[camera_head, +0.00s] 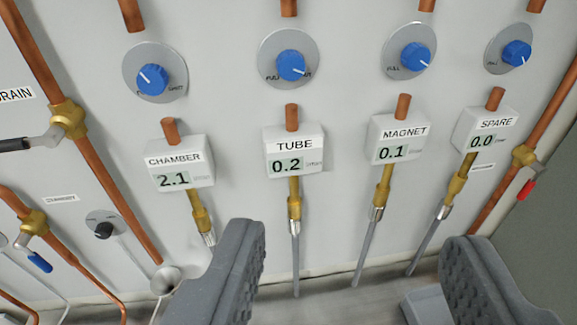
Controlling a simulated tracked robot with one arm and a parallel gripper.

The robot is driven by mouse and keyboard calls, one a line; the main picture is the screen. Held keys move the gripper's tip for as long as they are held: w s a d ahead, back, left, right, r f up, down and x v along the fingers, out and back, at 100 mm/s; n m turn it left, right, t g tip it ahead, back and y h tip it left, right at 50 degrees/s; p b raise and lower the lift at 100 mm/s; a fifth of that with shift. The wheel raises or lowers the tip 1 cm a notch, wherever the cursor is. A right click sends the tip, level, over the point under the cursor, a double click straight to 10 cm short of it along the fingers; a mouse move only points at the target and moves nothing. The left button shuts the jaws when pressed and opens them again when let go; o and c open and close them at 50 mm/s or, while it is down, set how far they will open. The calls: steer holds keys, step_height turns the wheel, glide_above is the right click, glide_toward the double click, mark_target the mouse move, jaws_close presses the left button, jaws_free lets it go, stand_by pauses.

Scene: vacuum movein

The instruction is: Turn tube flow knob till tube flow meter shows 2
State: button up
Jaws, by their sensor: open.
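The tube flow knob (291,65) is a blue knob on a round grey dial, upper middle of the view. Its white pointer line points toward the lower right. Below it, the tube flow meter (293,150) is a white box labelled TUBE, and its display reads 0.2. My gripper (350,270) is open and empty. Its two dark grey fingers show at the bottom, wide apart, below the meter and apart from the knob. Nothing hides the knob or the meter display.
Similar blue knobs sit above the chamber meter (180,163) reading 2.1, the magnet meter (397,137) reading 0.1 and the spare meter (485,129) reading 0.0. Copper pipes (100,180) and valves line both sides. Hoses hang below the meters.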

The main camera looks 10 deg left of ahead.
stand_by(0.4)
steer(key=n+t+y+p, duration=0.2)
steer(key=n+y+p, duration=0.3)
steer(key=p, duration=0.5)
glide_toward(292, 70)
steer(key=shift+p+x, duration=1.55)
steer(key=shift+x, duration=2.7)
steer(key=c, duration=1)
